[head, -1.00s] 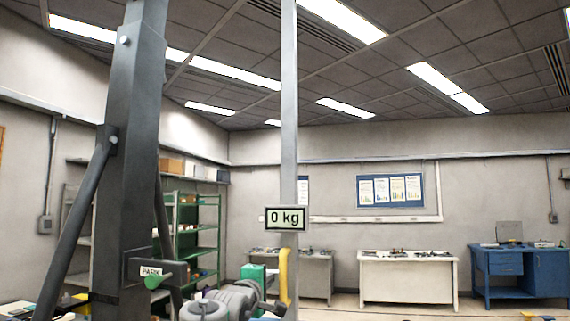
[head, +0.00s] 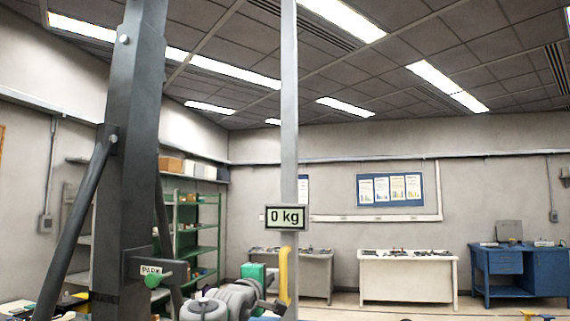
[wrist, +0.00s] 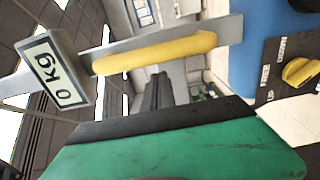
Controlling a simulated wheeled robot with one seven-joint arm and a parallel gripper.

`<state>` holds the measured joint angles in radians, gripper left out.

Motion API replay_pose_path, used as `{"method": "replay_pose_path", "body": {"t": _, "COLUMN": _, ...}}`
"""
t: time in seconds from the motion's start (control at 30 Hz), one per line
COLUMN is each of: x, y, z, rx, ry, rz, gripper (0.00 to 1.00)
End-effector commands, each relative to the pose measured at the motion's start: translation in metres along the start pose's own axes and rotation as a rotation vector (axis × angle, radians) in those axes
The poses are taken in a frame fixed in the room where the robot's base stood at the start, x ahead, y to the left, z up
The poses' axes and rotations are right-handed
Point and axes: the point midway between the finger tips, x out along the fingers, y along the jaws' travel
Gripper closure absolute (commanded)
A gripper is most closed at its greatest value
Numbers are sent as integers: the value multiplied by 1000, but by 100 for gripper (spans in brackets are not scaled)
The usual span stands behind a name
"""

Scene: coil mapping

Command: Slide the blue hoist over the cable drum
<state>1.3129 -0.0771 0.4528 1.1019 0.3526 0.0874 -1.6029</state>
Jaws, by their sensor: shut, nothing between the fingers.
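A grey upright post stands at the middle of the head view, with a yellow handle (head: 284,272) on its lower part and a "0 kg" display (head: 286,217) above it. The handle (wrist: 155,53) and the display (wrist: 55,75) also show in the wrist view. My gripper (wrist: 157,78) is shut and empty, its dark fingers close by the handle; touching is not clear. In the head view it (head: 272,304) is low beside the handle. A blue surface (wrist: 252,45), apparently the blue hoist's body, fills the wrist view's upper right. I cannot make out the cable drum.
A dark column (head: 128,150) with a strut and a "PARK" plate (head: 151,270) stands close at left. Green shelves (head: 195,240), a white bench (head: 408,278) and a blue desk (head: 510,272) stand farther back. A dark panel with a yellow knob (wrist: 300,72) lies at right.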

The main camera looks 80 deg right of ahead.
Motion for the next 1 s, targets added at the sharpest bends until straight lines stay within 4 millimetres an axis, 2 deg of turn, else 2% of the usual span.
{"method": "replay_pose_path", "body": {"t": 0.57, "x": 0, "y": 0, "z": 1, "rx": 0, "ry": 0, "rz": 0, "gripper": 100}}
{"method": "replay_pose_path", "body": {"t": 1.0, "x": 1, "y": -2, "z": 40, "rx": 0, "ry": -6, "rz": -1, "gripper": 100}}
